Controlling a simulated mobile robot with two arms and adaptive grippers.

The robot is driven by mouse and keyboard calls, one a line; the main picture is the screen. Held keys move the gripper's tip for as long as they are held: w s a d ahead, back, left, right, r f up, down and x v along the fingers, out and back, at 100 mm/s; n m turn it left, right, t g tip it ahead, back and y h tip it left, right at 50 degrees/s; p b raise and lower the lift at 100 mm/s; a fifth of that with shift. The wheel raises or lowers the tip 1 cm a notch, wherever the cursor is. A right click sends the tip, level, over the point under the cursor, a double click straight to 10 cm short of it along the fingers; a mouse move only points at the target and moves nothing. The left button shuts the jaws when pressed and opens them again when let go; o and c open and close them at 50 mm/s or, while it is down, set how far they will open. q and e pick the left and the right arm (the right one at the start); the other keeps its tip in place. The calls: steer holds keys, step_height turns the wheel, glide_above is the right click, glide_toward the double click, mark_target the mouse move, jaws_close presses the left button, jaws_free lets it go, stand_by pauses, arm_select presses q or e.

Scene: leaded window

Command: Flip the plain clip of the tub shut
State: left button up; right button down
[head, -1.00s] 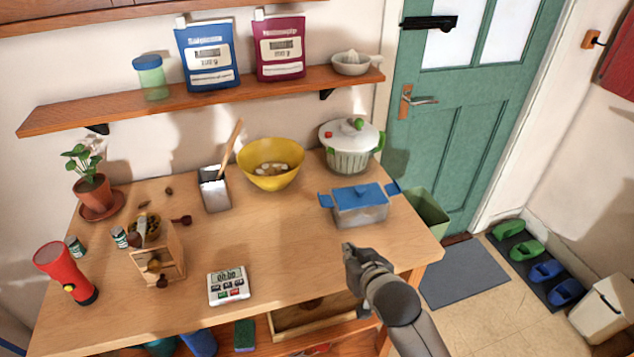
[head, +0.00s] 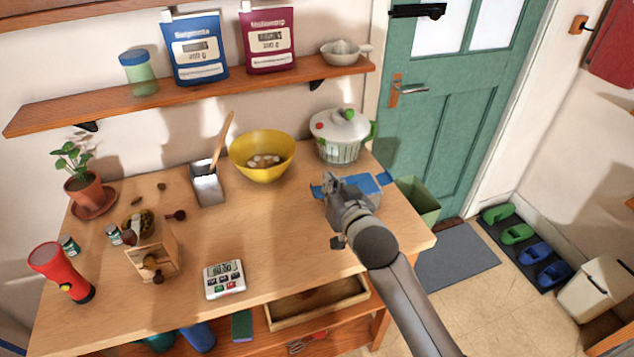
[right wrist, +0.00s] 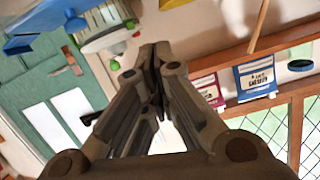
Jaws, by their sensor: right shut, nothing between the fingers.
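The tub has a blue lid (head: 366,184) and stands at the right of the worktop, partly hidden behind my right gripper. One blue clip (head: 317,192) sticks out at its left end, another blue clip (head: 385,178) at its right end. I cannot tell which one is plain. My right gripper (head: 332,183) is shut and empty, in front of the tub's left part near the left clip; touching or apart is unclear. In the right wrist view its closed fingers (right wrist: 156,52) show, with part of the blue lid (right wrist: 45,16) at top left. My left gripper is out of view.
A white salad spinner (head: 339,137) stands behind the tub, a yellow bowl (head: 249,170) to its left. The worktop's middle is clear. A green bin (head: 420,203) stands beyond the right edge.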

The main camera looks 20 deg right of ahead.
steer(key=p, duration=0.2)
glide_above(317, 197)
steer(key=shift+w+d+f, duration=0.1)
steer(key=shift+d+f, duration=0.25)
steer(key=shift+f, duration=0.5)
steer(key=f, duration=0.2)
steer(key=shift+a+f, duration=0.2)
steer(key=shift+f, duration=0.15)
steer(key=shift+a+f+p, duration=0.1)
steer(key=shift+f+p, duration=0.2)
steer(key=shift+f, duration=0.4)
